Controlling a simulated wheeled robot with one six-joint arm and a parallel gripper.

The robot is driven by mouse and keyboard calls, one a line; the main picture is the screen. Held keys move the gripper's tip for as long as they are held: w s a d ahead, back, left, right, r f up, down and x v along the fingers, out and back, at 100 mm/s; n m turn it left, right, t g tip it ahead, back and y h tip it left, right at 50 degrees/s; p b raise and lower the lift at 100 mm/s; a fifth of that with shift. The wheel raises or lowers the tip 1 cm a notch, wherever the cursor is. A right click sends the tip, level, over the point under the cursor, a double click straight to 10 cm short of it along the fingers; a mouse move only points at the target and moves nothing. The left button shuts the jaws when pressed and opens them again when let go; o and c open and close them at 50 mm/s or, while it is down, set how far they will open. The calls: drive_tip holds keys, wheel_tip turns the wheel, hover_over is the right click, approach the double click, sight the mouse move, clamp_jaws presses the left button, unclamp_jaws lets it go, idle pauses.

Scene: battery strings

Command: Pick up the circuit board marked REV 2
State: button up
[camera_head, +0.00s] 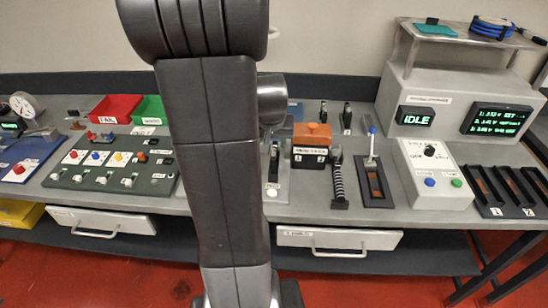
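I cannot make out any circuit board marked REV 2. A flat teal-green piece (435,29) lies on the raised shelf at the upper right; it could be a board, but no marking on it is readable. My gripper is not in view; my dark arm (222,150) stands upright across the middle of the picture and hides part of the bench behind it.
On the grey bench (215,203) are a red bin (115,107), a green bin (150,110), a switch panel (105,160), an orange-topped box (312,143), a tester reading IDLE (416,117) and black slotted holders (505,190). Blue cable (492,27) lies on the shelf. Drawers are below.

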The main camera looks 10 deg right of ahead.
sight(274, 151)
drive_tip(key=shift+p+x, duration=0.65)
drive_tip(key=shift+x, duration=3.2)
drive_tip(key=shift+w+d, duration=0.15)
drive_tip(key=shift+r, duration=0.1)
clamp_jaws()
